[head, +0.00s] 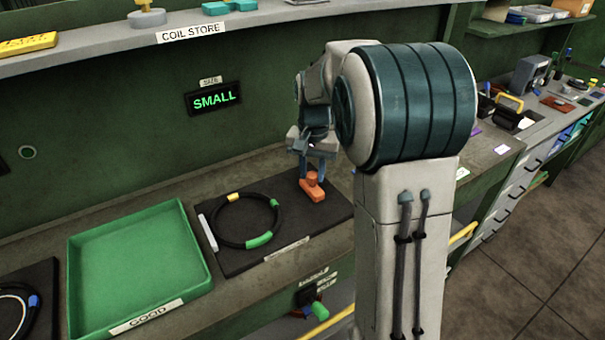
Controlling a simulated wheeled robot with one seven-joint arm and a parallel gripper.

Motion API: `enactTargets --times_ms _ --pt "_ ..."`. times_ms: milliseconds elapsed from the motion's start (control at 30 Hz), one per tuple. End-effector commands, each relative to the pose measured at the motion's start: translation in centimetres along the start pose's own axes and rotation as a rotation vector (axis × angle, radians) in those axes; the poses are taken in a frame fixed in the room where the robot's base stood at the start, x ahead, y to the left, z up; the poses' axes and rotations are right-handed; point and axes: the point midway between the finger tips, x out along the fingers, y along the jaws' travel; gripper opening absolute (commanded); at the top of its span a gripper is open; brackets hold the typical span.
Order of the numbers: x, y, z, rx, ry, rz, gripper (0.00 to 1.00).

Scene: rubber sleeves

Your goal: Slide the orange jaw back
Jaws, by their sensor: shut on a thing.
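The orange jaw (313,190) is a small block with a raised knob, on the right part of a black board (285,256). My gripper (308,172) points down from above and is shut on the knob of the orange jaw; the fingertips are small and partly hidden in this view. A black ring-shaped sleeve (222,232) with green and yellow bands lies on the board to the left of the jaw, apart from it. A white bar (208,233) stands at the ring's left side.
A green tray (78,285) labelled GOOD is empty to the left. Another dark board (45,270) with a ring is at far left. A wall display (214,99) reads SMALL. A shelf labelled COIL STORE (100,55) runs above.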

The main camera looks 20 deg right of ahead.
Motion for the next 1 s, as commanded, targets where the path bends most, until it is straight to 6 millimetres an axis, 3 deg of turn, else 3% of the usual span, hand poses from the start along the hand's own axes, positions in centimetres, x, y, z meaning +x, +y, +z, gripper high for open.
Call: enactTargets --times_ms 400,433,500,833,1000 --pt "-0.1 1.1 -0.9 0.001 0.003 0.001 0.0" --pt "-0.1 1.1 -0.9 0.002 0.003 0.001 0.36" --pt "-0.1 1.1 -0.9 0.003 0.003 0.001 0.5" --pt "-0.3 0.9 -0.8 -0.002 0.002 0.0 0.5" --pt "-2.6 0.9 -0.9 -0.001 0.005 -0.002 0.5"
